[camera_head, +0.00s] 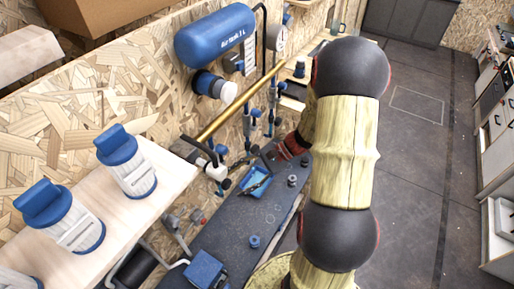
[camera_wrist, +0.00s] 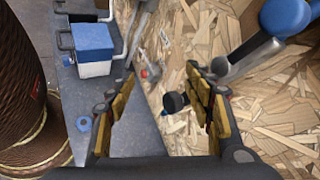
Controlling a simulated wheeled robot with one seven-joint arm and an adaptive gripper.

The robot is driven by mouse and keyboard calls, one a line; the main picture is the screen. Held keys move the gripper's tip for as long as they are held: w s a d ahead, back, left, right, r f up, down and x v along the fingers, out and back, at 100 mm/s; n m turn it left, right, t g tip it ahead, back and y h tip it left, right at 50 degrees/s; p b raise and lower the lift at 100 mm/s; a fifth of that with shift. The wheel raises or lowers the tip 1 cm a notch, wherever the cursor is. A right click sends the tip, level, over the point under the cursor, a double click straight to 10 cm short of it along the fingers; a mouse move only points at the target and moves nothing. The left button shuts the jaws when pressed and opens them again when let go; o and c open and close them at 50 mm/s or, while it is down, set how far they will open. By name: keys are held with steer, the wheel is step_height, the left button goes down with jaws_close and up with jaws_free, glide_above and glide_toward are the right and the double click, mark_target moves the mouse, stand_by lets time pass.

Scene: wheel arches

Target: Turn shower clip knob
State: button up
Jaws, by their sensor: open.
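A small black knob (camera_wrist: 174,102) stands out by the chipboard wall in the wrist view. I cannot tell for certain that it is the shower clip knob. My gripper (camera_wrist: 160,108) is open, with yellow-padded fingers on both sides of the view. The knob shows between the fingers, closer to the right one, and no contact is clear. In the head view my gripper (camera_head: 262,162) is small and partly hidden by my arm, over the dark bench by the wall. A white fitting with a black handle (camera_head: 216,171) is left of it.
The dark bench (camera_head: 225,232) holds a blue tray (camera_head: 257,182) and a blue box (camera_head: 205,270). A brass pipe (camera_head: 240,103) and a blue air tank (camera_head: 216,36) are along the wall. A grey tube with a blue end (camera_wrist: 262,48) is close to the right finger.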

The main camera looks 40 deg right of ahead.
steer(key=w+d+f+m+t+p, duration=0.2)
steer(key=w+d+f+m+t, duration=0.2)
steer(key=d+m+t, duration=0.4)
steer(key=m+t+h, duration=0.5)
steer(key=m, duration=0.1)
glide_toward(255, 150)
steer(key=w+f, duration=0.2)
steer(key=w, duration=0.2)
steer(key=x, duration=0.6)
steer(key=shift+w+r, duration=0.1)
steer(key=shift+r, duration=0.1)
steer(key=c, duration=1.1)
steer(key=shift+c, duration=0.3)
